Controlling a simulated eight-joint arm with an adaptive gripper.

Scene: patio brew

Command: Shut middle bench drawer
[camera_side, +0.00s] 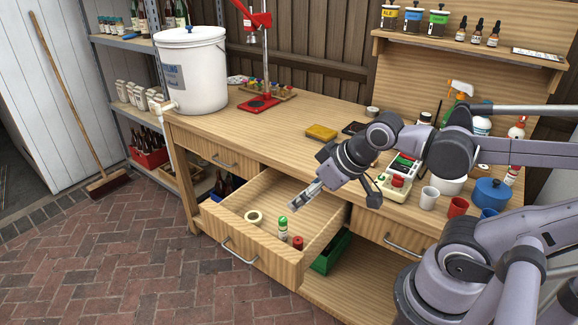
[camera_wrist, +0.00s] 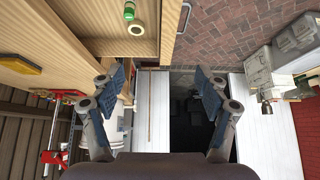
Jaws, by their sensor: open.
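The middle bench drawer (camera_side: 288,266) stands pulled well out from the bench, with a curved metal handle (camera_side: 240,252) on its front. Inside it lie a roll of tape (camera_side: 254,217), a green-capped bottle (camera_side: 283,230) and a red-capped item (camera_side: 298,243). My gripper (camera_side: 304,195) is over the open drawer in the side view, apart from the handle. In the wrist view my gripper (camera_wrist: 163,90) has its fingers spread with nothing between them. The drawer's wooden front (camera_wrist: 170,30) shows near the top of the wrist view, with the green-capped bottle (camera_wrist: 129,10) beside it.
The bench top (camera_side: 215,118) carries a white bucket (camera_side: 192,72), a red capper (camera_side: 258,103), a yellow sponge-like block (camera_side: 321,132) and cups. A left drawer (camera_side: 215,155) and a right drawer (camera_side: 385,231) look closed. Brick paving (camera_side: 110,250) in front is clear.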

